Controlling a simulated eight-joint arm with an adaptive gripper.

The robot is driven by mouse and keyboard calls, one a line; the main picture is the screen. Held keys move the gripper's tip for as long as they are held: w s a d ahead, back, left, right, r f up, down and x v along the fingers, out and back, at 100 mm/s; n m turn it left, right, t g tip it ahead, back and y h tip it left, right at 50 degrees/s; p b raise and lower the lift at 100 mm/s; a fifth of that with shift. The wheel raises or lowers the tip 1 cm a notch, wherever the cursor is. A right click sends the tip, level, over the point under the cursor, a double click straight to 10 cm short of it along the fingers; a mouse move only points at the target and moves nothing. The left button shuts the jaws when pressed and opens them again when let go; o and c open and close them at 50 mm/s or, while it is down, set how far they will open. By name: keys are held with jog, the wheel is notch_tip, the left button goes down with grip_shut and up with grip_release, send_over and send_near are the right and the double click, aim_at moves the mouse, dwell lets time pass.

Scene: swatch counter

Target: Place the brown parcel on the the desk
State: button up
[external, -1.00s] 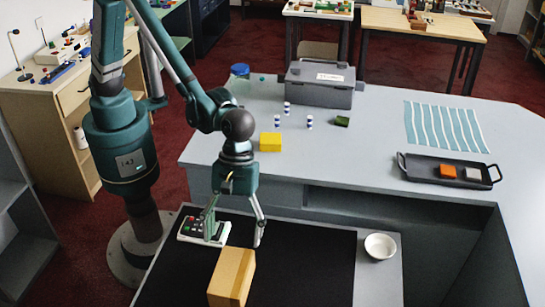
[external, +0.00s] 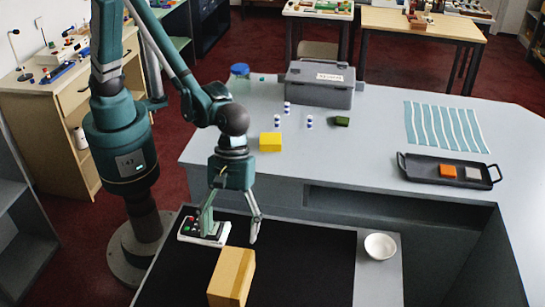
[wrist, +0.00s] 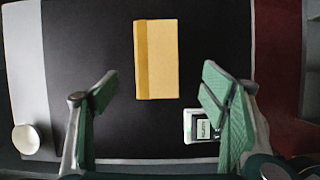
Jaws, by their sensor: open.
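The brown parcel (external: 232,276) is a cardboard box lying on the black mat of the lower surface, at the bottom of the external view. The wrist view shows its top (wrist: 157,60) just beyond the fingers, with a darker strip along its left side. My gripper (external: 230,238) is open and empty, above the black mat and on the far side of the parcel. In the wrist view its green fingertips (wrist: 160,88) are spread wide, with bare mat between them. The large grey desk (external: 370,130) stands higher, behind the parcel.
A white device with buttons (external: 203,230) lies on the mat beside my gripper. A white bowl (external: 380,246) stands right. The desk holds a yellow block (external: 270,142), a grey toolbox (external: 320,84), small cylinders and a black tray (external: 420,173). Its middle is clear.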

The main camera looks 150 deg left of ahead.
jog(key=s+d+r+m+t+y, duration=0.1)
jog(key=s+d+r+m, duration=0.3)
jog(key=s+r+m, duration=0.45)
jog(key=s+d+r+m+t+y, duration=0.1)
jog(key=s+d+r+m, duration=0.3)
jog(key=s+r, duration=0.75)
jog(key=s+d+f+m+t, duration=0.1)
jog(key=s+m, duration=0.6)
jog(key=s, duration=0.5)
jog(key=s+d+f+m+t+y, duration=0.1)
jog(key=s+f+m, duration=0.1)
jog(key=s+m, duration=0.5)
jog(key=s, duration=0.5)
